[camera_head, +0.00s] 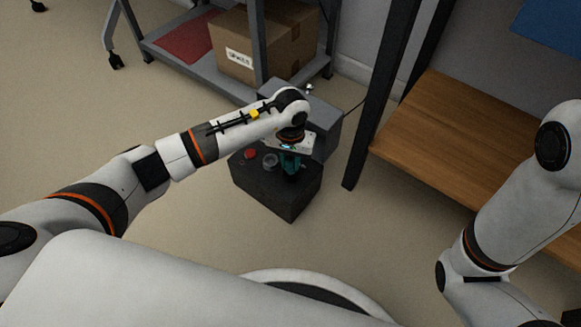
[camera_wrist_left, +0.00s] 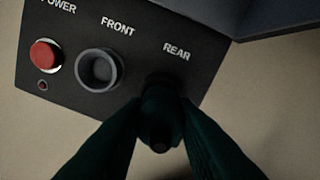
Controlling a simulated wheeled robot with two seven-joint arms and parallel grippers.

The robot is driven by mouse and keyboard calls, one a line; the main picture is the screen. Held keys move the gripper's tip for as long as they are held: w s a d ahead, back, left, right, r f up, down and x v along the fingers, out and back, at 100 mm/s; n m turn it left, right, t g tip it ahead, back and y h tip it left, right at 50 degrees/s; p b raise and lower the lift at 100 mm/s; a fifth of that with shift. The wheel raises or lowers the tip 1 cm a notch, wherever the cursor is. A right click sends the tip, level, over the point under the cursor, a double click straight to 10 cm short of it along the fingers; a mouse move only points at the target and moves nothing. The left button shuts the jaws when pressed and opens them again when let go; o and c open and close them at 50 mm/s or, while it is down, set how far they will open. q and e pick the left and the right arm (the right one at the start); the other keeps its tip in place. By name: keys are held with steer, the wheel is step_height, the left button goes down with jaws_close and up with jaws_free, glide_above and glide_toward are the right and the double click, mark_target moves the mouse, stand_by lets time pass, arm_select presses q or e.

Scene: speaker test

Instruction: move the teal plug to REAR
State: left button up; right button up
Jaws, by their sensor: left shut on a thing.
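My left gripper (camera_head: 291,168) is over the dark speaker test box (camera_head: 270,195), pointing down at its labelled face. In the left wrist view its two fingers (camera_wrist_left: 162,112) are shut on the plug (camera_wrist_left: 160,128), which looks dark teal. The plug is at the REAR position, below the REAR label (camera_wrist_left: 176,52). The fingers and plug hide the REAR socket, so I cannot tell how far in the plug sits. The FRONT socket (camera_wrist_left: 99,69) is an empty grey ring. My right arm shows at the right, but its gripper is out of view.
A red POWER button (camera_wrist_left: 46,54) is left of the FRONT socket. A grey box (camera_head: 325,125) stands behind the test box. A shelf rack with a cardboard box (camera_head: 262,45) is behind, and a wooden shelf (camera_head: 480,135) is at the right. Floor on the left is clear.

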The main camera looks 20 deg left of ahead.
arm_select(q)
steer(key=shift+f, duration=0.8)
steer(key=shift+f+b, duration=0.3)
steer(key=shift+b, duration=0.1)
steer(key=o, duration=1)
steer(key=shift+r, duration=0.15)
